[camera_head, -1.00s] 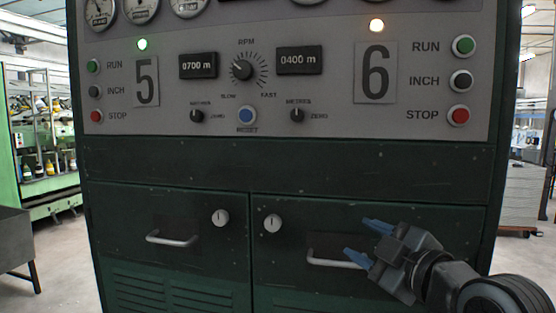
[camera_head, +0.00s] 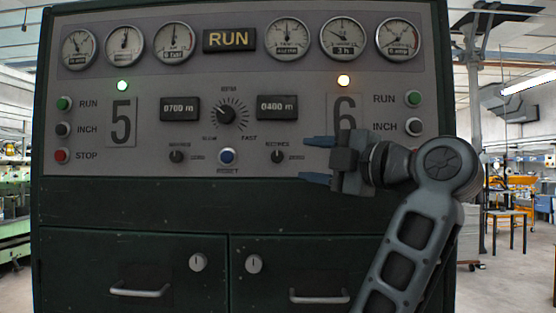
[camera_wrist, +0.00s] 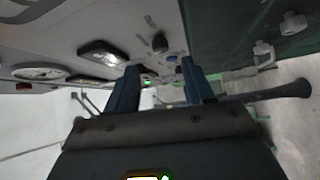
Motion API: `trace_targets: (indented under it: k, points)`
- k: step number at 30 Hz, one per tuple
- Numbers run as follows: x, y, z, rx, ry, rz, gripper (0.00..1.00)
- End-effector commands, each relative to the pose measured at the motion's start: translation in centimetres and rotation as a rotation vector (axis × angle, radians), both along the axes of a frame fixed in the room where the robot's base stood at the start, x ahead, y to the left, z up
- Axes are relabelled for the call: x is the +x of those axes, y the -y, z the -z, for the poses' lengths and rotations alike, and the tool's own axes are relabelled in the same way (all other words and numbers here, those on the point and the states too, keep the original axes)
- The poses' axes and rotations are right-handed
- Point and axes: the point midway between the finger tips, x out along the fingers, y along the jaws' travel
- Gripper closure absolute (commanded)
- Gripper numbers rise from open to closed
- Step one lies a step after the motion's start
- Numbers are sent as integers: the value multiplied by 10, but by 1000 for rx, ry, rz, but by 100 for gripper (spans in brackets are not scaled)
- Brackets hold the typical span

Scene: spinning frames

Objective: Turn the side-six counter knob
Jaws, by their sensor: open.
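The side-six counter knob (camera_head: 277,156) is a small black knob with a pointer, under the 0400 m display (camera_head: 277,107) on the grey panel. It sits between the METRES and ZERO markings. My gripper (camera_head: 303,159) is open and empty, its two blue fingers pointing left, just right of the knob in the picture. The knob shows clear of the fingers. My gripper and wrist hide the lower part of the large 6 and the side-six STOP button. In the wrist view, the open fingers (camera_wrist: 163,85) show with a black knob (camera_wrist: 159,43) beyond; I cannot tell which knob it is.
The RPM dial (camera_head: 226,115), blue RESET button (camera_head: 227,156) and side-five counter knob (camera_head: 177,156) lie to the left. The side-six RUN (camera_head: 412,98) and INCH (camera_head: 414,127) buttons are at right, near my wrist. Cabinet doors with handles (camera_head: 320,297) are below.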

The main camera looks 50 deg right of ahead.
Motion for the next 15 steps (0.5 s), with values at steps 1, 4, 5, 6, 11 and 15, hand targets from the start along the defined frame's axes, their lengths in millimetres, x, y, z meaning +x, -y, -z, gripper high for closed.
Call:
trace_targets:
  k: [1, 4, 5, 6, 11, 15]
  points:
    - [6, 0, -2, 2, -2, -4, 48]
    - [21, 0, -4, 3, -5, -6, 48]
    - [25, 1, -4, 3, -5, -5, 48]
    - [32, 2, -3, 4, -3, -6, 48]
    - [55, 5, -5, 4, -1, -4, 48]
    - [67, 7, -6, 3, -1, -3, 48]
